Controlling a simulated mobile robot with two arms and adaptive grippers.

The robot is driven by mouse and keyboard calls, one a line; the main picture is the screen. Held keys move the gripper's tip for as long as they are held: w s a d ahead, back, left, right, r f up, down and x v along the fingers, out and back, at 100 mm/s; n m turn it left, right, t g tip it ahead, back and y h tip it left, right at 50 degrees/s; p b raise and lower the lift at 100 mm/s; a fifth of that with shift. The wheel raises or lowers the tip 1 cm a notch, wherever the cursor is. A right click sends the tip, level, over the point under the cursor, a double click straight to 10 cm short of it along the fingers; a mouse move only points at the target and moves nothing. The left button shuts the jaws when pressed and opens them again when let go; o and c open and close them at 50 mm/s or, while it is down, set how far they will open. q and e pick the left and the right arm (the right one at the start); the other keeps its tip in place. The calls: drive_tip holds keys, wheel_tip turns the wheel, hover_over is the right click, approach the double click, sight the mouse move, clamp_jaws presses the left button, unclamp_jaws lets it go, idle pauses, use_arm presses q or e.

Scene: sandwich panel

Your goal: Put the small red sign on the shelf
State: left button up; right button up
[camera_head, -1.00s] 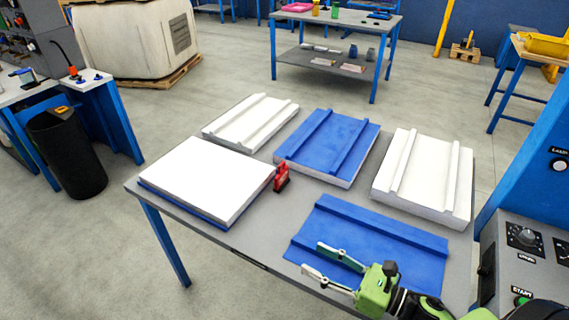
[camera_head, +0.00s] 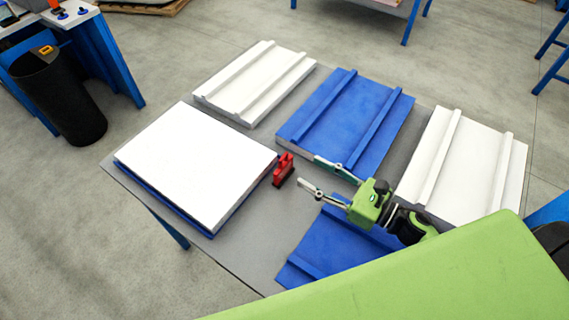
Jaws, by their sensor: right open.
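The small red sign (camera_head: 284,170) stands on the grey table, just right of the large white panel stacked on a blue one. My right gripper (camera_head: 308,173) is open and empty. Its two fingers point left toward the red sign, and the fingertips are a short gap to the right of it. My left gripper is out of view. No shelf can be made out for certain in the current view; part of a grey table (camera_head: 390,5) with blue legs shows at the top.
On the work table (camera_head: 240,247) lie a white stacked panel (camera_head: 196,165), a white ribbed panel (camera_head: 252,82), a blue ribbed panel (camera_head: 345,118), another white ribbed panel (camera_head: 465,160) and a blue sheet (camera_head: 335,245) under my right arm. A black bin (camera_head: 60,100) stands left.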

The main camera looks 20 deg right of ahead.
sight(285, 158)
drive_tip(key=x, duration=0.4)
drive_tip(key=shift+w+p, duration=0.1)
drive_tip(key=shift+p, duration=0.3)
drive_tip(key=shift+w+a, duration=0.15)
drive_tip(key=p+x, duration=0.2)
drive_tip(key=x, duration=0.2)
drive_tip(key=shift+w+a, duration=0.1)
drive_tip(key=shift+w+a+f, duration=0.1)
drive_tip(key=shift+w+a, duration=0.15)
drive_tip(key=shift+w, duration=0.05)
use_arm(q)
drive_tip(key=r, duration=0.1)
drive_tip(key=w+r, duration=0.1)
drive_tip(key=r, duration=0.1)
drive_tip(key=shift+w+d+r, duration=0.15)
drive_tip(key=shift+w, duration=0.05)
use_arm(e)
drive_tip(key=shift+f, duration=0.1)
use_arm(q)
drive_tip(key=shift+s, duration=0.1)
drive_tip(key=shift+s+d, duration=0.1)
use_arm(e)
clamp_jaws()
